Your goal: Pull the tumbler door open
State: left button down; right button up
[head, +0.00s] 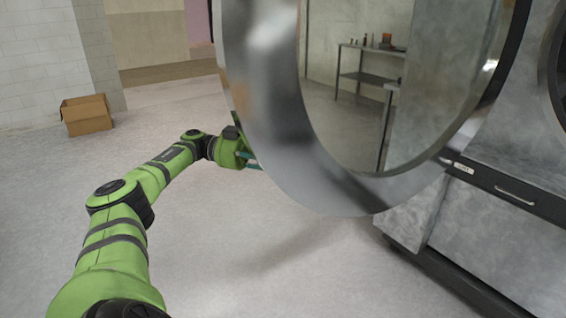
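The tumbler door (262,75) is a large round shiny metal ring with a glass middle. It stands swung out from the washer (495,240), with its hinge side at the right. My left arm reaches in from the lower left. My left gripper (253,163) is at the door's left edge, and the rim hides its fingertips. I cannot tell whether its fingers touch the door or are closed on it. My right gripper is not in view.
A cardboard box (87,116) sits on the floor at the left by a tiled wall. A shelf table (370,78) with small items shows in the door's glass. The floor in front of the door is clear.

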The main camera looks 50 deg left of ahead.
pick_arm(q)
jog(key=shift+a+f, duration=0.1)
jog(key=shift+a, duration=0.1)
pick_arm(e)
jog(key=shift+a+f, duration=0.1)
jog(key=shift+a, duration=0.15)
pick_arm(q)
jog(key=c, duration=1)
grip_release()
jog(key=shift+w, duration=0.1)
